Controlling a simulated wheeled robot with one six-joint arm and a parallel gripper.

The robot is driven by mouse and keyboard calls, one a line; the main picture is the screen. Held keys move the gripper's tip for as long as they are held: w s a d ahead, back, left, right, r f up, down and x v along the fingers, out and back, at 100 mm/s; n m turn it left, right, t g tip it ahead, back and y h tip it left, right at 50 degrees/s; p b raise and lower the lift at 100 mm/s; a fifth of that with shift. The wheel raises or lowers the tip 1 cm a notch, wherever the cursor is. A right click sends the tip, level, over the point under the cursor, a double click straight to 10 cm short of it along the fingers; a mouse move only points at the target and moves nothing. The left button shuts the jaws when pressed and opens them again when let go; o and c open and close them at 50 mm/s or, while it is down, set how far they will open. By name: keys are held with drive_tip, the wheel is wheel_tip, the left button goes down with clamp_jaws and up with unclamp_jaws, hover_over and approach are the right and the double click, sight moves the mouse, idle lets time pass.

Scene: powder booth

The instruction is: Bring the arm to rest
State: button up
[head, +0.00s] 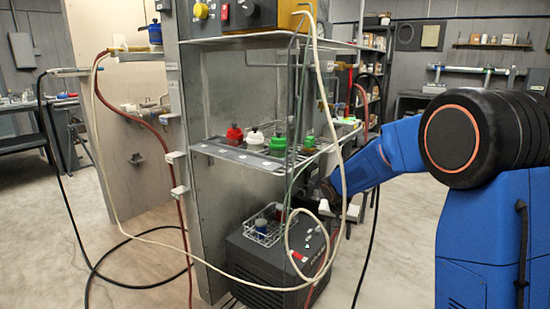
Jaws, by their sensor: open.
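My blue arm reaches in from the right edge and bends down to the left. My gripper (326,204) is small and dark at the arm's far end, partly hidden behind a hanging cream hose (341,150). It is open, and I see nothing held in it. It hangs beside the steel cabinet, below the shelf and over the right part of a dark grey box unit (262,277). Whether it touches the hose or the unit cannot be told.
The shelf (228,153) holds red (234,134), white (255,137) and green (278,144) lidded pots. A white wire basket (257,238) with small cups sits on the box unit. Hoses loop across the front and floor. Floor at the lower centre right is clear.

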drive_tip(key=s+d+r+n, duration=0.1)
drive_tip(key=s+d+r, duration=0.1)
drive_tip(key=s+r, duration=0.35)
drive_tip(key=s+d+r, duration=0.1)
drive_tip(key=s+r, duration=0.2)
drive_tip(key=s, duration=0.6)
drive_tip(key=s+d+r+n, duration=0.1)
drive_tip(key=s+d+r, duration=0.1)
drive_tip(key=s+r, duration=0.35)
drive_tip(key=s+f+n+y, duration=0.1)
drive_tip(key=s+n+y, duration=0.1)
drive_tip(key=s, duration=2.3)
drive_tip(key=shift+f+n+t, duration=0.4)
drive_tip(key=shift+d, duration=0.1)
